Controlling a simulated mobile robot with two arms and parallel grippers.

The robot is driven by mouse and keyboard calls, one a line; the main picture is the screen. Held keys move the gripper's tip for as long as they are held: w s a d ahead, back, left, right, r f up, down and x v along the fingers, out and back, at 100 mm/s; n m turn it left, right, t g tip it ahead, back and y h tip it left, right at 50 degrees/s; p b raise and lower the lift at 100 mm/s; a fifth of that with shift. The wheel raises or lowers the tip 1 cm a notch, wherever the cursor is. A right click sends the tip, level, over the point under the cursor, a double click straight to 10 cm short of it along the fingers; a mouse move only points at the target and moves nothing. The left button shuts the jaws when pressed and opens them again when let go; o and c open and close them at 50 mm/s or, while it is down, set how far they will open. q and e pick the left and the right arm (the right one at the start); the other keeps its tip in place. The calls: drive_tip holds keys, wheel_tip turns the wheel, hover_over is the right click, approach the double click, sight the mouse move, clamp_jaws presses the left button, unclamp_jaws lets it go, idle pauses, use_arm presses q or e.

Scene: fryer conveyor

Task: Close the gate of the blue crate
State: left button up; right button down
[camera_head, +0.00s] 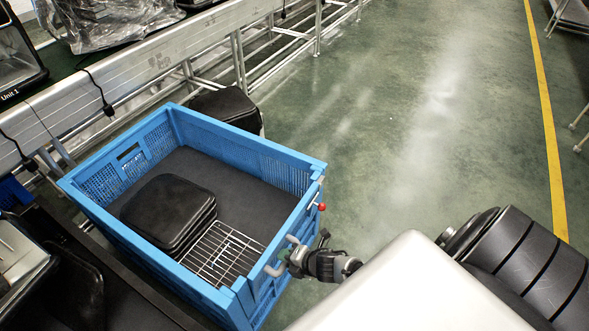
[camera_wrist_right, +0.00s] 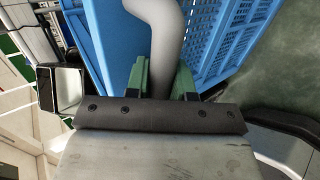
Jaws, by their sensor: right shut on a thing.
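The blue crate (camera_head: 245,146) stands at the left of the head view, its open top facing me. A grey curved handle (camera_head: 272,270) is at its right end, beside the gate side. The red knob (camera_head: 322,206) is farther along that end. I cannot tell whether the gate sits flush with the crate. My right gripper (camera_head: 291,262) is at the handle, outside the crate. In the right wrist view, the green fingers of the right gripper (camera_wrist_right: 161,82) are shut on the grey handle (camera_wrist_right: 160,40), with blue crate panels behind. My left gripper is not in view.
Black stacked trays (camera_head: 168,212) and a wire rack (camera_head: 224,254) lie in the crate. A conveyor frame (camera_head: 150,62) runs behind it, with a black bin (camera_head: 226,106) near its legs. The green floor (camera_head: 400,130) to the right is clear.

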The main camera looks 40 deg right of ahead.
drive_tip(key=shift+w+a+r, duration=0.15)
drive_tip(key=shift+w+a, duration=0.05)
drive_tip(key=shift+w, duration=0.2)
drive_tip(key=shift+w+a+r, duration=0.1)
drive_tip(key=shift+w+a, duration=0.05)
drive_tip(key=shift+w, duration=0.25)
drive_tip(key=c, duration=1)
unclamp_jaws()
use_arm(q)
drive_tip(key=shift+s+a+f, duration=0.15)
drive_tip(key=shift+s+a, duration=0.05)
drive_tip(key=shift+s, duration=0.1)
use_arm(e)
drive_tip(key=shift+o, duration=0.2)
drive_tip(key=shift+s, duration=0.1)
drive_tip(key=shift+s+d+r, duration=0.15)
drive_tip(key=shift+s, duration=0.15)
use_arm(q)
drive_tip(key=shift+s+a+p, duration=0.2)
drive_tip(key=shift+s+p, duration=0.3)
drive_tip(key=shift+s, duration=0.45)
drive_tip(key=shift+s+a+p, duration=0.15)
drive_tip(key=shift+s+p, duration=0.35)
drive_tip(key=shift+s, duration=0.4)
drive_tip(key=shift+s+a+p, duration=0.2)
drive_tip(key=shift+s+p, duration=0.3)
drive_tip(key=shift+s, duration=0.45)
use_arm(e)
drive_tip(key=v, duration=1)
